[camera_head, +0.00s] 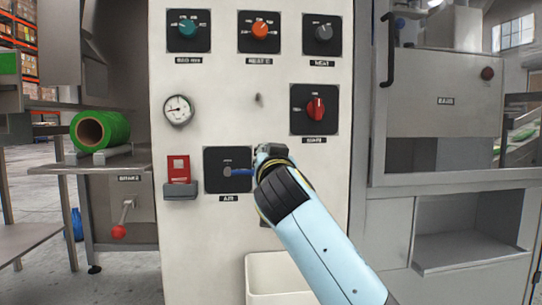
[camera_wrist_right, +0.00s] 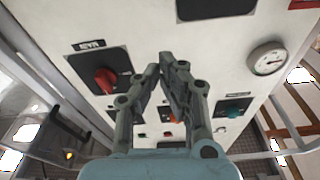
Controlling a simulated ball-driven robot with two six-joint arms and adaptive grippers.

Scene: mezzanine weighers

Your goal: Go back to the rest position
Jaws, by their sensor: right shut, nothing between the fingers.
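My right arm comes in from the lower right in the head view. Its gripper (camera_head: 268,152) is in front of the cream control panel (camera_head: 225,130), close to the blue lever (camera_head: 238,172) on the black AIR plate (camera_head: 213,184). I cannot tell from the head view whether it touches the lever. In the right wrist view the two fingers (camera_wrist_right: 166,62) come together at their tips and hold nothing. The panel face lies beyond them, with a red knob (camera_wrist_right: 105,80) to their left. My left gripper is not in view.
The panel bears a gauge (camera_head: 178,109), a red rotary switch (camera_head: 316,108), several top knobs and a red switch box (camera_head: 180,170). A white bin (camera_head: 262,262) is below. A green roll (camera_head: 100,131) lies on a left-hand bench; a grey metal machine (camera_head: 450,100) stands right.

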